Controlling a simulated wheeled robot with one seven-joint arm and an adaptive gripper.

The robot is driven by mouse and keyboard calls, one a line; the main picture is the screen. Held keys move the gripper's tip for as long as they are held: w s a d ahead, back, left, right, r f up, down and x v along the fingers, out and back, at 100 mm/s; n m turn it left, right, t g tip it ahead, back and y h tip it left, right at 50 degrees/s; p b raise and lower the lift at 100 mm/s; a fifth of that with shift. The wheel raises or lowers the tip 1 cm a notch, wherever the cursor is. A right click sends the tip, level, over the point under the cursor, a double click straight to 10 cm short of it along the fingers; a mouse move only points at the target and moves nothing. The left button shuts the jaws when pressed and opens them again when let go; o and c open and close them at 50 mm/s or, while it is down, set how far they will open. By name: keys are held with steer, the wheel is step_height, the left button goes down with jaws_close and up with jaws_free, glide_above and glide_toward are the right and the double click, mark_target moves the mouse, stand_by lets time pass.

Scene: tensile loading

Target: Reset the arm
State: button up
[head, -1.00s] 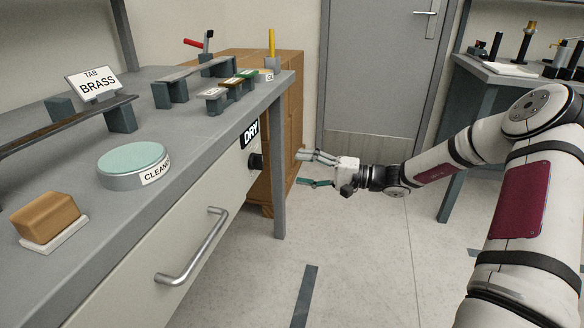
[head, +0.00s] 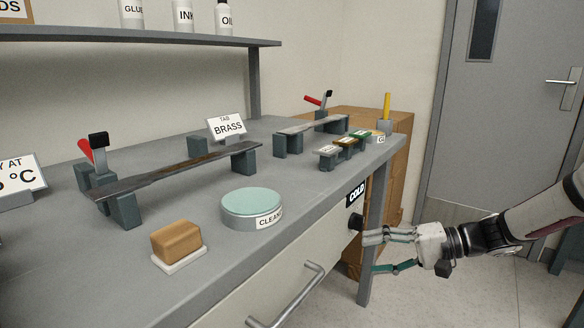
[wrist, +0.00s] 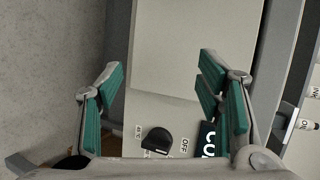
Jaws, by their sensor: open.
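My gripper (head: 371,253) is open and empty, at the right end of the bench's front, with the arm reaching in from the right. In the head view its fingertips are close to a black knob (head: 356,221) on the front panel; I cannot tell whether they touch it. In the wrist view the gripper (wrist: 160,72) has its teal-padded fingers spread wide. The knob (wrist: 157,141) shows low between them, with nothing gripped. Beside it is a dark sign, which reads COLD (head: 356,193) in the head view.
The bench (head: 225,285) carries a sponge (head: 177,241), a round cleaning pad (head: 251,203), a BRASS tab card (head: 227,127) and strips on blocks. A drawer handle (head: 290,297) sticks out in front. A wooden cabinet (head: 398,128) stands behind. Open floor lies right, before a grey door (head: 505,110).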

steer(key=s+a+r+n+g+h, duration=0.1)
steer(key=s+a+r+g+h, duration=0.15)
steer(key=s, duration=0.45)
steer(key=s+a+r+n+g+h, duration=0.1)
steer(key=s+a+h, duration=0.15)
steer(key=s, duration=0.35)
steer(key=s+a+r+n+g+h, duration=0.1)
steer(key=s+a+r+g+h, duration=0.15)
steer(key=s, duration=0.45)
steer(key=s+d+r+t+h, duration=0.1)
steer(key=s+d+h, duration=0.2)
steer(key=s, duration=0.6)
steer(key=s+d+r+t+h, duration=0.1)
steer(key=s+d+t+h, duration=0.2)
steer(key=s, duration=0.6)
step_height(320, 180, up, 35)
steer(key=d+t+p, duration=0.1)
steer(key=t+p, duration=0.1)
steer(key=p, duration=3)
steer(key=shift+d+t+p, duration=0.25)
steer(key=shift+t+p, duration=0.05)
steer(key=shift+p, duration=0.1)
